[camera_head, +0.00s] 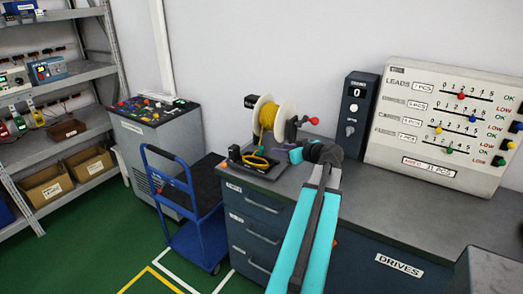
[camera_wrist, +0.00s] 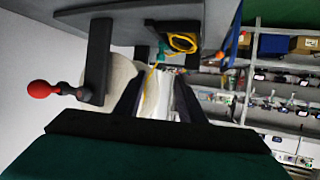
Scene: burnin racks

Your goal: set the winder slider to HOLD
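The winder stands on the left end of the grey bench, with a cream spool (camera_head: 266,118) of yellow wire and a crank with a red knob (camera_head: 313,120). Its base (camera_head: 233,158) carries a coil of yellow wire (camera_head: 258,163). The wrist view shows the spool's pale flange (camera_wrist: 120,75), the red knob (camera_wrist: 42,88) and the yellow coil (camera_wrist: 183,42). My gripper (camera_head: 296,153) is just right of the winder in the head view. In the wrist view, my gripper (camera_wrist: 158,95) has its fingers apart, with nothing clearly between them. I cannot make out the slider or its HOLD mark.
A dark counter box (camera_head: 355,103) and a white LEADS panel (camera_head: 440,125) with coloured sliders stand right of the winder. A blue trolley (camera_head: 190,215) and a control console (camera_head: 155,135) are left of the bench. Shelves (camera_head: 60,150) line the far left. The bench front is clear.

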